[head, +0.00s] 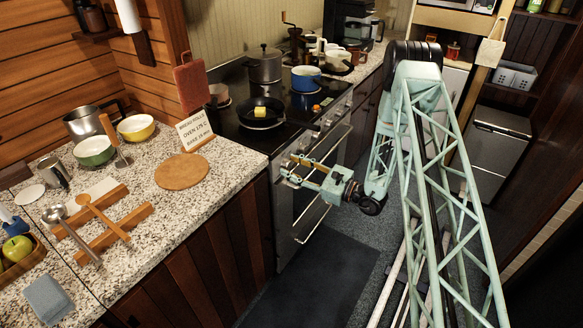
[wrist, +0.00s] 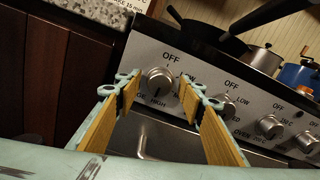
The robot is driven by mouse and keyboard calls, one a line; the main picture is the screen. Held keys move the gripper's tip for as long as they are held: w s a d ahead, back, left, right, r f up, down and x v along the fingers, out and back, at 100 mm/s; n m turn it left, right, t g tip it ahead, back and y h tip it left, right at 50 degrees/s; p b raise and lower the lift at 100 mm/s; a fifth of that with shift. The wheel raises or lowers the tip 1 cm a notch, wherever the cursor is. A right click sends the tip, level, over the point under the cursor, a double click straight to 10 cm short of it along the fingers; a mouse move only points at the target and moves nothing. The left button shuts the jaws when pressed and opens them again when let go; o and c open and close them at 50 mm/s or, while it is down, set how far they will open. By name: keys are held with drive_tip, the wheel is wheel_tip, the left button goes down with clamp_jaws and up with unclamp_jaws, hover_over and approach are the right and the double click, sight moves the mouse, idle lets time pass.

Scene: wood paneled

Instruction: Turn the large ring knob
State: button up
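The stove's front panel carries a row of round silver knobs. The leftmost knob (wrist: 160,82) has OFF above it and HIGH below; no ring label on it is readable. My gripper (wrist: 157,88) is open, its yellow-padded fingers to the left and right of this knob, with gaps showing at both sides. In the head view my gripper (head: 291,171) is at the stove front, hiding the leftmost knob. A second knob (wrist: 217,105) sits just right of my right finger. Further right are a third knob (wrist: 269,127) and a fourth (wrist: 307,143).
The oven door handle (head: 313,222) runs below the knobs. A black pan (head: 262,123) with a yellow piece, a lidded pot (head: 264,66) and a blue pot (head: 306,79) stand on the cooktop. The granite counter (head: 225,150) ends left of the stove.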

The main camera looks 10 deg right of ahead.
drive_tip(key=shift+w+a, duration=0.1)
idle(0.3)
drive_tip(key=c, duration=0.8)
drive_tip(key=shift+c, duration=0.2)
drive_tip(key=shift+m, duration=0.4)
drive_tip(key=m+p, duration=0.1)
drive_tip(key=m, duration=0.4)
drive_tip(key=shift+p, duration=0.35)
drive_tip(key=shift+m+p, duration=0.7)
drive_tip(key=shift+m, duration=1.8)
drive_tip(key=shift+f, duration=0.1)
